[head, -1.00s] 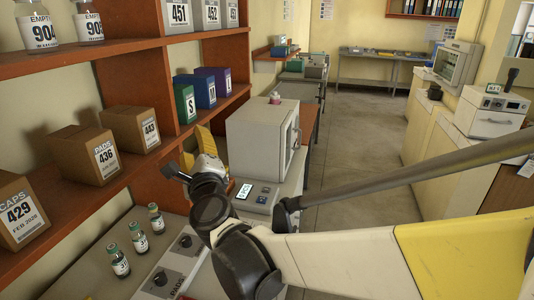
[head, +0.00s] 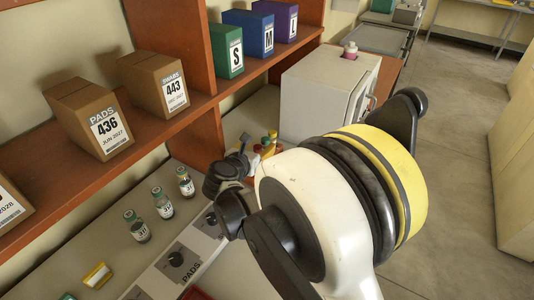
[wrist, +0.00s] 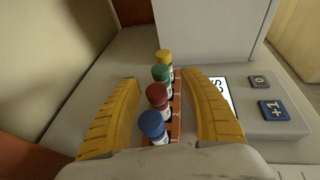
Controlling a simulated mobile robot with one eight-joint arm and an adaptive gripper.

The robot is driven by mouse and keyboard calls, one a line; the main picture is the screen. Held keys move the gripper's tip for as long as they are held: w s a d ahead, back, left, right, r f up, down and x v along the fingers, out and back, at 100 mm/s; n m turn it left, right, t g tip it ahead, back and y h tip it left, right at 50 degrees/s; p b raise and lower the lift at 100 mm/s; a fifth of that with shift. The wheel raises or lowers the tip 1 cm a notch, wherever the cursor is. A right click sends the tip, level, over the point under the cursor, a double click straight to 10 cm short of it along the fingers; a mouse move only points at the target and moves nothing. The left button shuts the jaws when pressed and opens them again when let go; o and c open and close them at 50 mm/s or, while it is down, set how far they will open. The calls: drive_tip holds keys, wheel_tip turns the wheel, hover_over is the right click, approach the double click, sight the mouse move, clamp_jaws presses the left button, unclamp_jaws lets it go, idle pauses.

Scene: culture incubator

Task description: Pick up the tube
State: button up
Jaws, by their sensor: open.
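Capped tubes stand in a row in a narrow orange-red rack (wrist: 176,128) in the wrist view. From far to near they are a yellow-capped tube (wrist: 164,57), a green-capped tube (wrist: 161,73), a red-capped tube (wrist: 157,95) and a blue-capped tube (wrist: 151,125). My gripper (wrist: 160,78) is open, with one yellow finger on each side of the row and gaps to the caps. Nothing is held. Their lower parts are mostly hidden. In the head view, the small coloured caps (head: 272,135) show beside my gripper, partly hidden by my arm.
A white incubator box (head: 318,95) stands just beyond the rack. A panel with buttons (wrist: 272,110) lies to the right in the wrist view. Small vials (head: 163,203) stand on the bench at left. The shelf (head: 200,105) holds cartons and coloured boxes.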

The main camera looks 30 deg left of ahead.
sight(264, 143)
drive_tip(key=x, duration=0.1)
drive_tip(key=b+x, duration=0.1)
drive_tip(key=x, duration=0.1)
drive_tip(key=b+x, duration=0.1)
drive_tip(key=x, duration=0.1)
drive_tip(key=shift+f, duration=0.3)
drive_tip(key=shift+r, duration=0.15)
clamp_jaws()
